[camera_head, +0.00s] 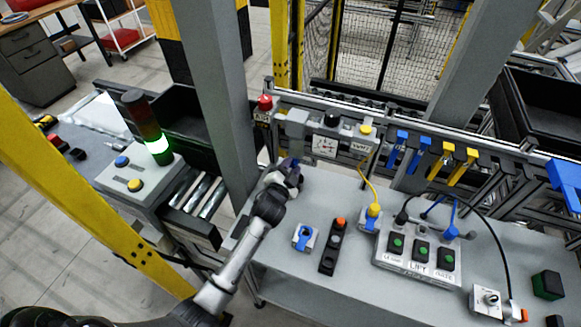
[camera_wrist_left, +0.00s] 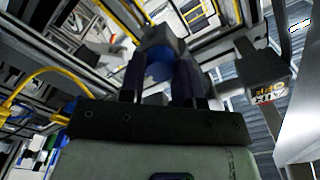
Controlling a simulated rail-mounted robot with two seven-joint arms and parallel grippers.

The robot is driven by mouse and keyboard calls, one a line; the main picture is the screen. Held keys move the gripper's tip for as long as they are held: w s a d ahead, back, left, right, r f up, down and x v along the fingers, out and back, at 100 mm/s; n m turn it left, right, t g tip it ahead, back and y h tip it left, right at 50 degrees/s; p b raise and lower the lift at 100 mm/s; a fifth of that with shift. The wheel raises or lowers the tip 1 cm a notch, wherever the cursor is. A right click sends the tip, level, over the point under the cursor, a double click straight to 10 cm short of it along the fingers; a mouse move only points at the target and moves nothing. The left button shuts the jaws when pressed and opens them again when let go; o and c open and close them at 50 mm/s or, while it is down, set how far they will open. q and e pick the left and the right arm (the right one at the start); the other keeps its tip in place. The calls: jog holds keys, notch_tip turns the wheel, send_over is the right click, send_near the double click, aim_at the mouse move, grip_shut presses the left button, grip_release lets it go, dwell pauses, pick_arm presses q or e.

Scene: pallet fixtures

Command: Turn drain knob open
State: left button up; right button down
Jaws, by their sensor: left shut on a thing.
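My left gripper (camera_head: 289,164) reaches up to the back edge of the grey table, below the gauge panel. In the left wrist view its two dark fingers (camera_wrist_left: 158,80) are shut on a blue knob (camera_wrist_left: 159,64), which sits below a grey body (camera_wrist_left: 165,42). I take this blue part as the drain knob; its turn position cannot be told. In the head view the gripper and wrist mostly hide it. My right gripper is not in view.
A gauge (camera_head: 325,145), a black knob (camera_head: 331,119) and a red-topped AIR unit (camera_head: 264,103) are close above the gripper. A yellow hose (camera_head: 366,176) hangs to the right. A small blue-knobbed box (camera_head: 305,236) and a switch box (camera_head: 418,253) stand on the table. A grey post (camera_head: 216,90) is close left.

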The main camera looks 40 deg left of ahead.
pick_arm(q)
jog(key=shift+n, duration=0.3)
jog(key=o, duration=0.9)
jog(key=v, duration=1.3)
jog(key=shift+s+d, duration=0.1)
jog(key=shift+s, duration=0.3)
